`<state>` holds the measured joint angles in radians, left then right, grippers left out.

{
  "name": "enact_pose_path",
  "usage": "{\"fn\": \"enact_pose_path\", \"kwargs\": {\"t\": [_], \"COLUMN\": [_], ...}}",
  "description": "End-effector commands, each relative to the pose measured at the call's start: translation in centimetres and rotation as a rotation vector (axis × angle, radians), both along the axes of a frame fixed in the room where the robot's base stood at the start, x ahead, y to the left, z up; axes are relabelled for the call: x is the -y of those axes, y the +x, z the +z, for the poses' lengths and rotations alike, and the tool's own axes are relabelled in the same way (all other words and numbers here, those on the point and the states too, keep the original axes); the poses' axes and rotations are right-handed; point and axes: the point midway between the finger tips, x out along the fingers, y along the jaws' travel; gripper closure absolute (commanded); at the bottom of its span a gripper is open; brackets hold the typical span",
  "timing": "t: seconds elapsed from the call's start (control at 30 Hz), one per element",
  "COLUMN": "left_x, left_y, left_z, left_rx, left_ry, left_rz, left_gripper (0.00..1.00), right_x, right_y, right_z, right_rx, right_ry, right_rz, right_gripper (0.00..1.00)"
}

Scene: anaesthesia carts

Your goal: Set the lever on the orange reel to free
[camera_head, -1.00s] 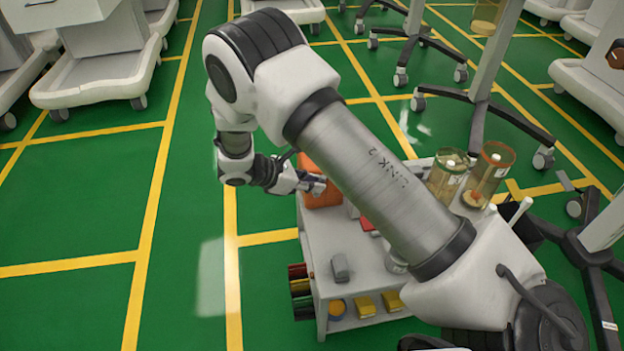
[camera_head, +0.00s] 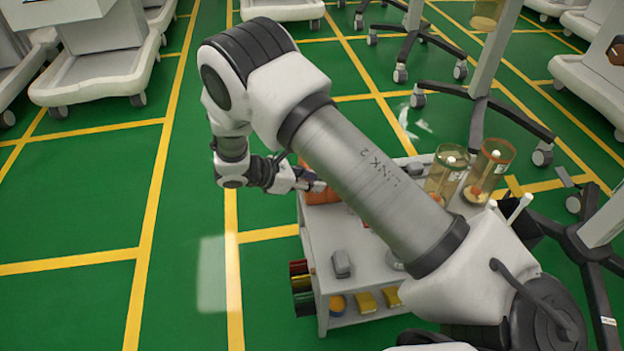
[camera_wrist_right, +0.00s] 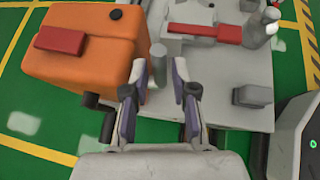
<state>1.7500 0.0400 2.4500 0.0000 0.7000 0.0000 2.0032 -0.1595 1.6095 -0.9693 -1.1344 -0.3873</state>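In the right wrist view the orange reel (camera_wrist_right: 85,75) is a boxy orange body at upper left on the cart top. A red block (camera_wrist_right: 59,40) lies on it, and a dark crank-like part (camera_wrist_right: 92,101) sticks out at its near side. I cannot tell for sure which part is the lever. My right gripper (camera_wrist_right: 158,82) is open and empty, its left finger close beside the reel's right side. A grey post (camera_wrist_right: 158,54) stands beyond the fingertips. In the head view my right gripper (camera_head: 318,186) is at the reel (camera_head: 322,196), which my arm partly hides. My left gripper is out of view.
A red bar (camera_wrist_right: 205,32) lies right of the post in the wrist view. Green floor to the cart's left is clear.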

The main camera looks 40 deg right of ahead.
Motion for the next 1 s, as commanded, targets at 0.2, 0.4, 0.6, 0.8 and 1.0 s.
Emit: {"fn": "enact_pose_path", "kwargs": {"t": [0.2,0.4,0.6,0.8,1.0], "left_x": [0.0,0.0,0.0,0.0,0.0], "left_y": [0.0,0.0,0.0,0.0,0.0], "left_z": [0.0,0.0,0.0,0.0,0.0], "left_rx": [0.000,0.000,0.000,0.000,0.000], "left_ry": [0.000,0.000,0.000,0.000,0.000], "left_rz": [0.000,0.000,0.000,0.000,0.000], "left_gripper": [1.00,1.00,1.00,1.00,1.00], "right_x": [-1.9,-6.2,-9.3,-9.9,-9.9], "right_y": [0.6,1.6,2.3,2.4,2.4], "right_z": [1.3,4.0,6.0,6.4,6.4], "right_rx": [0.004,0.005,0.001,0.000,-0.001], "right_ry": [-0.001,-0.003,-0.001,0.001,0.000], "right_rz": [0.003,0.003,0.003,-0.001,0.000], "right_gripper": [0.73,0.73,0.73,0.73,0.73]}}
